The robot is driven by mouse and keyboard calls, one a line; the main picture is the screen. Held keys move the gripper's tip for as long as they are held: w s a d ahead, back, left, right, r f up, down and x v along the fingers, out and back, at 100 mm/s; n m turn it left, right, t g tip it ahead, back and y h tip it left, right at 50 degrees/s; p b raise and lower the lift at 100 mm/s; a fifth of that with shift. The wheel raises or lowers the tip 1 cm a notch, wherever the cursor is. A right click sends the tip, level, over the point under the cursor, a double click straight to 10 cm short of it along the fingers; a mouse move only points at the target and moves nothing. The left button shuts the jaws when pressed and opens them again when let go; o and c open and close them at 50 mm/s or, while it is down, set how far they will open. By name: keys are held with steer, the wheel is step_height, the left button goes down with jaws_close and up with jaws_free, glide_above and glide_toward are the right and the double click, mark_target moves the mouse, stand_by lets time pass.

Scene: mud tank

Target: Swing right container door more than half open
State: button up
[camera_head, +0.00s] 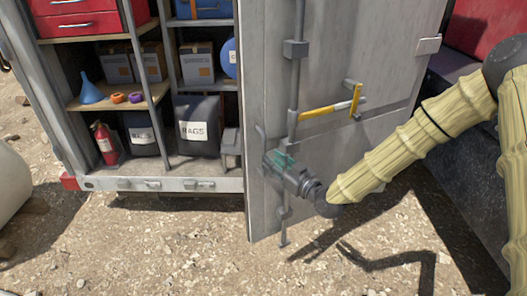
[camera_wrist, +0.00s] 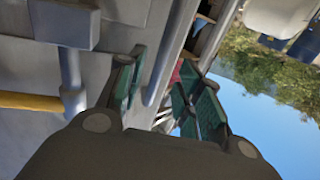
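The right container door (camera_head: 345,60) is a tall grey panel, standing at an angle beside the open shelf bay. My gripper (camera_head: 279,160) is low at the door's left edge, in front of the outer face. In the wrist view, my gripper (camera_wrist: 162,92) is open, its green-padded fingers apart. A grey bar (camera_wrist: 171,55) runs between the fingers; I cannot tell if they touch it. The yellow bar (camera_wrist: 30,101) is left of the fingers there.
Shelves left of the door hold a blue funnel (camera_head: 90,89), boxes (camera_head: 197,62), a black rags bin (camera_head: 197,126) and a red extinguisher (camera_head: 104,143). A dark structure with a red top (camera_head: 488,25) stands at right. Gravel ground (camera_head: 180,245) in front is clear.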

steer(key=p, duration=0.2)
glide_above(264, 173)
steer(key=shift+w, duration=0.45)
jaws_close()
